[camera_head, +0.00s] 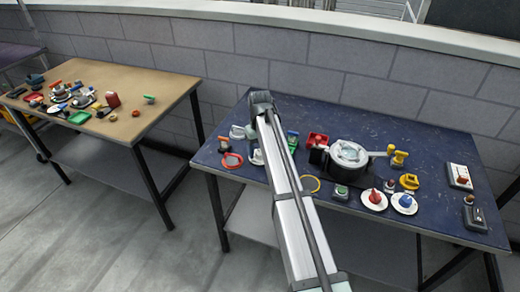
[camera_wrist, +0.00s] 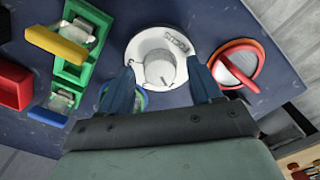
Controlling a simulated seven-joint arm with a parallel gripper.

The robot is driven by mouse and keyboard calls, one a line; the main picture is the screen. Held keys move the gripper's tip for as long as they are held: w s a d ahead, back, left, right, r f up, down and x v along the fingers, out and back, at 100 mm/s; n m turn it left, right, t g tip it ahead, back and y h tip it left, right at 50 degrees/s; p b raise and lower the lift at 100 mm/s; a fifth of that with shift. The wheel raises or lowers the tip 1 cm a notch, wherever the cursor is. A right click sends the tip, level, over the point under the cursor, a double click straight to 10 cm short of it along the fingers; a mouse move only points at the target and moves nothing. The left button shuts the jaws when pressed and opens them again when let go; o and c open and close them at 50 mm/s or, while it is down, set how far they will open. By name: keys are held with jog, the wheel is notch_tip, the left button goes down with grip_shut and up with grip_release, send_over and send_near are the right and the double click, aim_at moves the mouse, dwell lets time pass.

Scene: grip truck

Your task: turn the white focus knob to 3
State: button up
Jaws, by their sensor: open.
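The white focus knob (camera_wrist: 160,69) stands on a round white dial plate (camera_wrist: 146,44) in the wrist view. The plate has dark markings near its upper right edge, too small to read. A short dark mark shows on the knob's lower right. My gripper (camera_wrist: 160,64) is open, with one blue finger on each side of the knob and visible gaps to it. It holds nothing. In the head view, the white dial (camera_head: 257,157) shows just left of my arm, partly covered by it, and my fingers are hidden.
A green fixture with a yellow handle (camera_wrist: 56,46) and a red box (camera_wrist: 13,84) stand left. In the head view, a round metal device (camera_head: 348,152) and several other knobs crowd the blue table (camera_head: 420,130).

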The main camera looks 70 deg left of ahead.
jog(key=c, duration=1)
jog(key=shift+c, duration=0.2)
jog(key=m, duration=0.5)
jog(key=shift+m, duration=0.4)
jog(key=m, duration=1.2)
jog(key=shift+m, duration=0.3)
jog(key=m, duration=0.5)
jog(key=shift+m, duration=0.4)
